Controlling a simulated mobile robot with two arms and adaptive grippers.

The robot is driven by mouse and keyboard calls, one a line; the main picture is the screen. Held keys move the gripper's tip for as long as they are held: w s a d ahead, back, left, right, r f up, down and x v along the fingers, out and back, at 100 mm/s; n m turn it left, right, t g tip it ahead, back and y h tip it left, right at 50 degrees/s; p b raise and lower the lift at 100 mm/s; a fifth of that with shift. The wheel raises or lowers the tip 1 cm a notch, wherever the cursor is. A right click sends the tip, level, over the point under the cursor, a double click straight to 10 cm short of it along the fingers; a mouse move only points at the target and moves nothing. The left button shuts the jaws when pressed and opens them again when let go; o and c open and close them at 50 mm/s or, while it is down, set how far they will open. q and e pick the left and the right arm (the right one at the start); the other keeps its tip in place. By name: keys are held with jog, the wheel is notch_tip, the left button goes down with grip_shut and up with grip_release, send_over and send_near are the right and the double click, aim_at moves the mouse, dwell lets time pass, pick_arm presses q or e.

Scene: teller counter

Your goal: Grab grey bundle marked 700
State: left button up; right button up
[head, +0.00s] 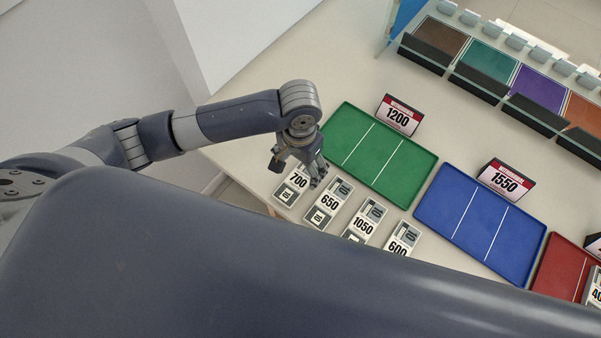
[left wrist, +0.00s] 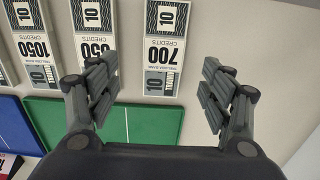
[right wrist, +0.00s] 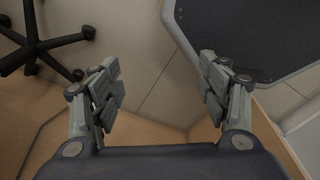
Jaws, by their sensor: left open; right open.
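The grey bundle marked 700 (head: 297,182) lies flat on the counter at the left end of a row of bundles. In the left wrist view the 700 bundle (left wrist: 160,52) lies ahead of my left gripper, with its near end roughly between the fingertips. My left gripper (head: 302,172) is open and empty, above and close to the bundle; it also shows in the left wrist view (left wrist: 163,95). Part of the bundle is hidden behind the fingers in the head view. My right gripper (right wrist: 160,85) is open and empty, over the floor, away from the counter.
Bundles marked 650 (head: 329,202), 1050 (head: 363,222) and 600 (head: 399,242) lie beside it. A green tray (head: 395,180) with a 1200 sign (head: 399,116) and a blue tray (head: 455,215) with a 1550 sign (head: 505,181) stand behind. A chair base (right wrist: 40,45) shows near my right gripper.

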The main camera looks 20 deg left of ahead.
aim_at(298, 180)
pick_arm(q)
jog(key=shift+s+f, duration=0.25)
jog(key=shift+f, duration=0.95)
jog(key=shift+w+a+f, duration=0.1)
jog(key=shift+w+f, duration=0.05)
jog(key=shift+f, duration=0.2)
jog(key=f, duration=0.2)
jog(key=f+p, duration=0.1)
jog(key=f, duration=0.1)
jog(key=shift+w+a, duration=0.15)
jog(key=shift+w, duration=0.05)
jog(key=shift+f, duration=0.25)
jog(key=c, duration=1.2)
pick_arm(e)
jog(key=s, duration=0.1)
jog(key=s+r, duration=0.1)
jog(key=shift+s+a+r, duration=0.1)
jog(key=shift+s+a, duration=0.05)
jog(key=shift+s, duration=0.25)
